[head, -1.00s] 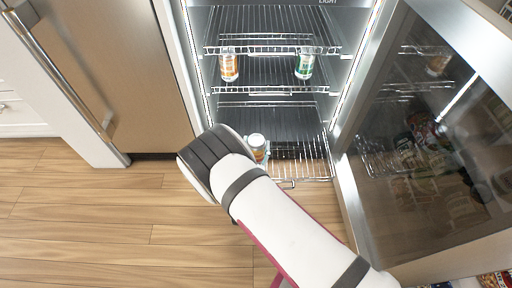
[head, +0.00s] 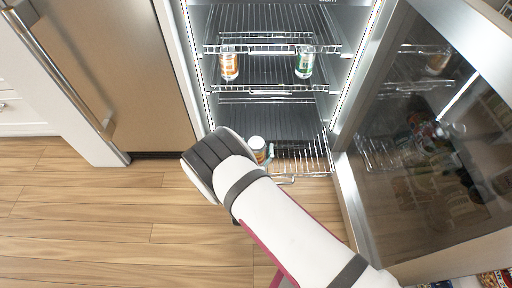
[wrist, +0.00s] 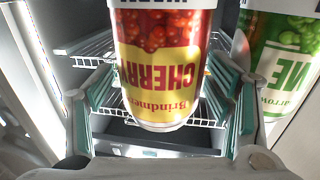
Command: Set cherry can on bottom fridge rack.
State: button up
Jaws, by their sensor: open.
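The cherry can (wrist: 160,70), with a red and yellow label that reads upside down, stands between the spread fingers of my gripper (wrist: 160,112) in the wrist view. The fingers are open on either side of it, and I cannot tell whether one touches it. In the head view, the can's pale top (head: 257,143) shows at the left front of the bottom fridge rack (head: 305,165), and my wrist covers much of it. I cannot tell for sure that its base rests on the rack.
An orange-labelled can (head: 229,66) and a green-labelled can (head: 304,65) stand on the rack above. A green-labelled can (wrist: 285,65) is close at the right in the wrist view. The open fridge door (head: 425,130) stands at the right. The bottom rack's right side is clear.

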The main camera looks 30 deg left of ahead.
jog(key=shift+r, duration=0.35)
jog(key=shift+s+r, duration=0.25)
jog(key=shift+r, duration=0.05)
jog(key=p+v, duration=0.4)
jog(key=v, duration=0.7)
jog(key=shift+s+p, duration=0.25)
jog(key=shift+p, duration=0.05)
jog(key=shift+w, duration=0.1)
